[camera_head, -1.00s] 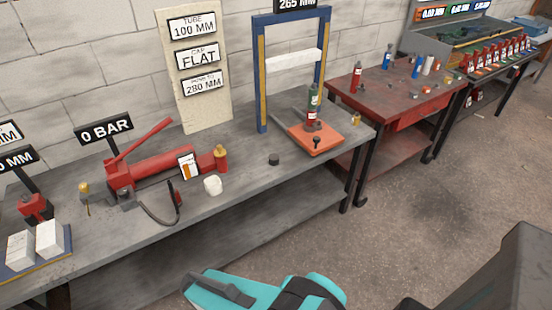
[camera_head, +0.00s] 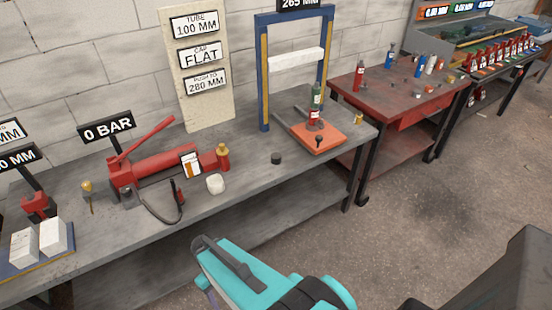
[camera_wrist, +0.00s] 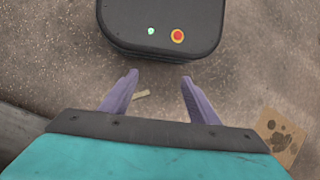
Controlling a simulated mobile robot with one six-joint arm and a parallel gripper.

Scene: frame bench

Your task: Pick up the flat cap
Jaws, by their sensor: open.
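My gripper (camera_wrist: 158,78) is open and empty in the wrist view, its two purple fingers apart above the floor. In the head view my teal arm is low in front of the grey bench, away from everything on it. A small dark, short cylinder (camera_head: 276,158) stands on the bench, left of the orange plate; it may be the flat cap, but I cannot be sure. A white rounded block (camera_head: 215,184) sits to its left. Small pieces on the red table (camera_head: 419,91) are too small to tell apart.
A red hand pump (camera_head: 150,167) with a hose is at the left.

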